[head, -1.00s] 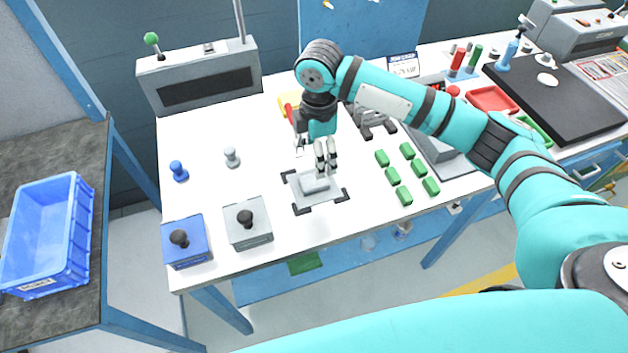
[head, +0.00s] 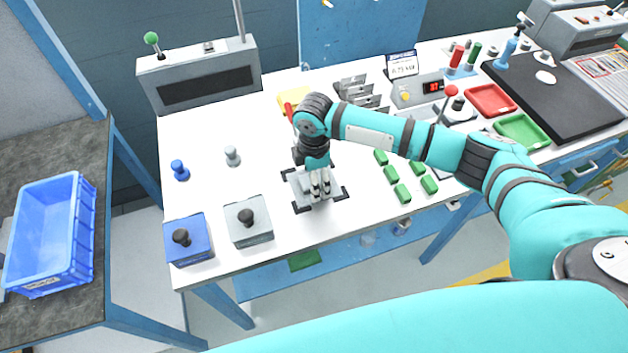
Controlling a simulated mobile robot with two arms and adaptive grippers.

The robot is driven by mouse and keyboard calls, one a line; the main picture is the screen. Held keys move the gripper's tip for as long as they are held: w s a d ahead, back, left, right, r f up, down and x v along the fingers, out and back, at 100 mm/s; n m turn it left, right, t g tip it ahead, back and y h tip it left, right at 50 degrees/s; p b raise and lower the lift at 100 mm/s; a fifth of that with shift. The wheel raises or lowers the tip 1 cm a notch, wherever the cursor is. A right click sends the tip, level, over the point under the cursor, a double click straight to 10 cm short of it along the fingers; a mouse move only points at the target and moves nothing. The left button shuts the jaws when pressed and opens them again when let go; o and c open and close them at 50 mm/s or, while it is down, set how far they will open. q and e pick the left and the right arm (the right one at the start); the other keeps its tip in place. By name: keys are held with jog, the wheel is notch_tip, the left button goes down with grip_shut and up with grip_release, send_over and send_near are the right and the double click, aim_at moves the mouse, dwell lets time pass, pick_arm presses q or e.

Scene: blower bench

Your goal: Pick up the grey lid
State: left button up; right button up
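The grey lid (head: 249,228) is a square grey block with a black knob, standing upright near the front edge of the white table. A blue lid-like block (head: 187,247) with a similar knob stands to its left. My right gripper (head: 321,194) points down to the right of the grey lid, apart from it. Its fingers are low over a grey part (head: 298,184) in a black-cornered fixture and partly hide that part. The fingers look close together; whether they grip anything is unclear. My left gripper is out of view.
A small blue peg (head: 179,170) and a grey peg (head: 232,156) stand behind the lids. Several green blocks (head: 403,193) lie right of the fixture. A blue crate (head: 84,222) sits on a side bench. Clear table lies between pegs and lids.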

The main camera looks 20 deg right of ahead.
jog(key=c, duration=1.2)
jog(key=shift+c, duration=0.4)
jog(key=shift+r, duration=0.15)
